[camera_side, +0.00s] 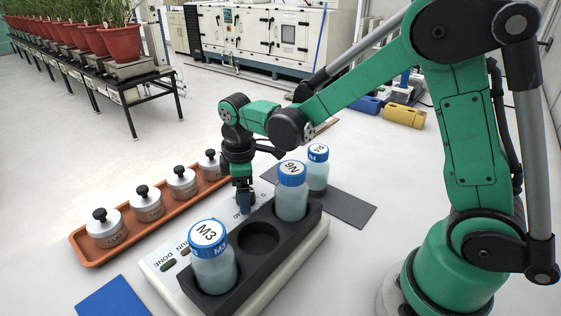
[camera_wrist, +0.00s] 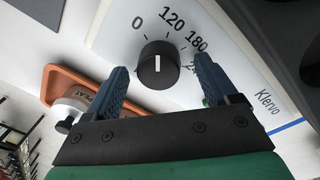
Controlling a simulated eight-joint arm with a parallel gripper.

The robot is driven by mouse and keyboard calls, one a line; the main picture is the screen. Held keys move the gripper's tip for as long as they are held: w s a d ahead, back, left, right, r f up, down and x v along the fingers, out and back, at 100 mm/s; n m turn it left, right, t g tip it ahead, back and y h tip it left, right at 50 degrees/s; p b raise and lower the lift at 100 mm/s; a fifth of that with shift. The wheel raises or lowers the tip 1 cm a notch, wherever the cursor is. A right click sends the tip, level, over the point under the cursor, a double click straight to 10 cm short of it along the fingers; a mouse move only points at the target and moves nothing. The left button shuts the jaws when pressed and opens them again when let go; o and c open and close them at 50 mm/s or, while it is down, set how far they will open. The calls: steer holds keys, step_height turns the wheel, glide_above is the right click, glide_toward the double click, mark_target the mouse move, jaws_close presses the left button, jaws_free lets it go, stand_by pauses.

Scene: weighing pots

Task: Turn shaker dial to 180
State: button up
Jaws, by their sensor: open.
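The shaker dial (camera_wrist: 158,65) is a round black knob with a white line on the pale Klervo panel (camera_wrist: 235,60). In the wrist view its line points up the picture, between the printed 0 and 120; 180 is printed at the upper right of the knob. My gripper (camera_wrist: 161,72) is open, with one blue finger on each side of the dial; I cannot tell whether either touches it. The right finger partly covers the number below 180. In the side view my gripper (camera_side: 243,200) points down at the panel and the dial is hidden.
The shaker's black rack (camera_side: 258,238) holds blue-capped bottles M3 (camera_side: 212,262) and N6 (camera_side: 291,195), with an empty hole between. Another bottle (camera_side: 317,171) stands behind on a dark mat (camera_side: 348,207). A blue mat (camera_side: 113,299) lies in front.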

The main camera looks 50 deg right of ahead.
jaws_close()
steer(key=shift+m, duration=2.3)
jaws_free()
steer(key=shift+a+r, duration=0.15)
steer(key=shift+r, duration=2.65)
